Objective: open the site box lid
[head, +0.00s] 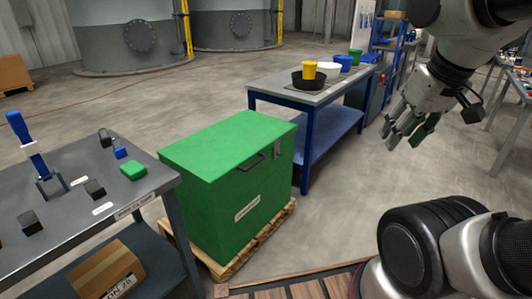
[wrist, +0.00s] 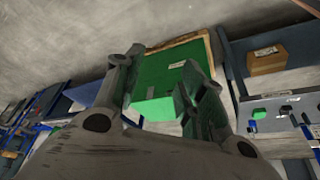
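The green site box (head: 233,205) stands on a wooden pallet left of centre in the head view. Its green lid (head: 220,143) lies flat and closed on top. A dark handle (head: 251,162) sits at the lid's front edge, with a grey latch (head: 279,147) to its right. My gripper (head: 407,132) hangs in the air to the right of the box, well apart from it. It is open and empty. In the wrist view the box (wrist: 156,87) shows between the spread fingers (wrist: 155,90), at a distance.
A grey table (head: 70,205) with small tools and blocks stands left, close to the box. A blue-legged table (head: 315,95) with a black pan (head: 310,80) and yellow cup (head: 309,69) stands behind it. Open floor (head: 345,185) lies right of the box.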

